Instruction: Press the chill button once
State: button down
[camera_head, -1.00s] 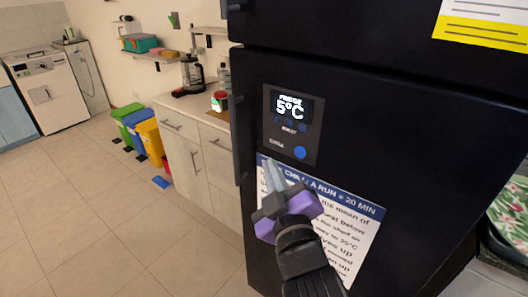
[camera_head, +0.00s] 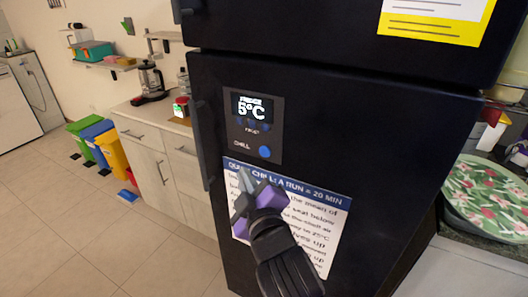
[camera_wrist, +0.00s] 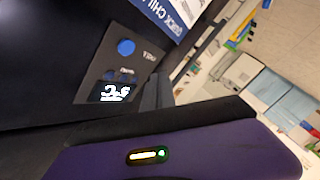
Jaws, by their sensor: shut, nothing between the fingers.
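The black fridge (camera_head: 330,130) carries a control panel (camera_head: 232,138) whose display (camera_head: 253,107) reads 5°C. The round blue chill button (camera_head: 264,151) is at the panel's lower right, beside the word CHILL. In the wrist view the blue button (camera_wrist: 126,47) shows on the panel, turned sideways. My purple and grey gripper (camera_head: 241,180) is shut and empty. In the head view its fingertips appear below and left of the button, over the top of the white notice (camera_head: 315,215). The button is not covered. The gap between fingertips and door is hard to judge.
Fridge handles (camera_head: 201,145) run along the door's left edge. The floor (camera_head: 70,220) at left is clear.

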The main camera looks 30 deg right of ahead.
jog(key=w+d+p, duration=0.1)
jog(key=w+d, duration=0.2)
jog(key=d, duration=0.2)
jog(key=shift+w, duration=0.35)
dwell(1.8)
jog(key=shift+w+d, duration=0.2)
jog(key=shift+d, duration=0.2)
jog(key=shift+w+d+p, duration=0.25)
jog(key=shift+d+p, duration=0.05)
jog(key=shift+p, duration=0.1)
dwell(0.8)
jog(key=shift+s+a, duration=0.5)
jog(key=shift+a, duration=0.15)
jog(key=s+a, duration=0.1)
jog(key=a, duration=0.1)
jog(key=s+a, duration=0.2)
dwell(0.5)
